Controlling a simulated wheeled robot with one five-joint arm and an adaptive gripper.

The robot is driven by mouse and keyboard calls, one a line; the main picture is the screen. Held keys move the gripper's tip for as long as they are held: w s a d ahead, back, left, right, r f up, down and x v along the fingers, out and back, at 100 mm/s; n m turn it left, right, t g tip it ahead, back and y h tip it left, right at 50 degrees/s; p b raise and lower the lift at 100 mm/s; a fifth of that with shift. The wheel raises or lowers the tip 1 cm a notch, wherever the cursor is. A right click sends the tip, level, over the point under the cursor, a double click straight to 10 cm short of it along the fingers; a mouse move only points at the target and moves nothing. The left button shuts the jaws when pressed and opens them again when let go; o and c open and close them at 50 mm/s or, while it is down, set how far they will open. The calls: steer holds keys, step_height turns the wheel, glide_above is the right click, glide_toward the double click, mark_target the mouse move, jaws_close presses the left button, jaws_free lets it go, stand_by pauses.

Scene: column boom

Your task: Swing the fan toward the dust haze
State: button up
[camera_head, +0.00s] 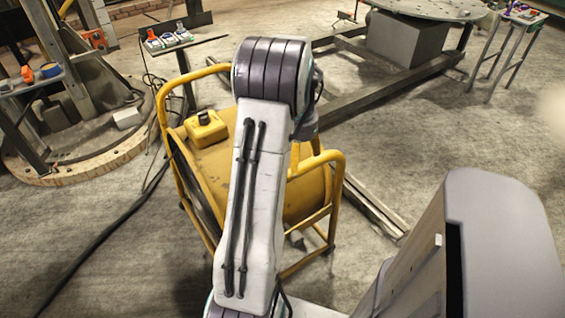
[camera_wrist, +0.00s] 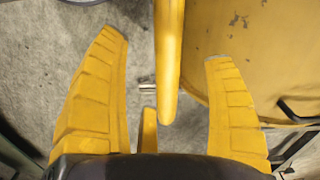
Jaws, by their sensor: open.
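The fan is a yellow drum (camera_head: 305,195) in a yellow tube frame (camera_head: 334,172), standing on the floor behind my arm, which hides its middle. A dark grille shows on its left side. The drum also fills the upper right of the wrist view (camera_wrist: 270,50). My gripper (camera_wrist: 166,48) is open, with one yellow finger on each side of a yellow frame bar (camera_wrist: 170,75). Gaps show between the bar and both fingers; I cannot tell the depth between them. My arm hides the gripper in the head view. A pale blurred patch, perhaps the dust haze (camera_head: 553,110), shows at the right edge.
A yellow box (camera_head: 205,128) sits on the drum. A black cable (camera_head: 115,222) runs over the floor to the left. A round wood-rimmed base (camera_head: 95,165) stands at left. Steel beams (camera_head: 375,207) lie behind and right of the fan. Floor at far right is clear.

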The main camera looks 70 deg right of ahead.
steer(key=shift+w+d, duration=0.2)
steer(key=shift+d, duration=0.1)
steer(key=shift+s+a+r+m, duration=0.15)
steer(key=shift+a+m, duration=0.15)
steer(key=shift+m, duration=1)
steer(key=shift+f, duration=0.3)
steer(key=shift+f+b, duration=0.35)
steer(key=shift+f, duration=3.1)
steer(key=shift+c, duration=0.2)
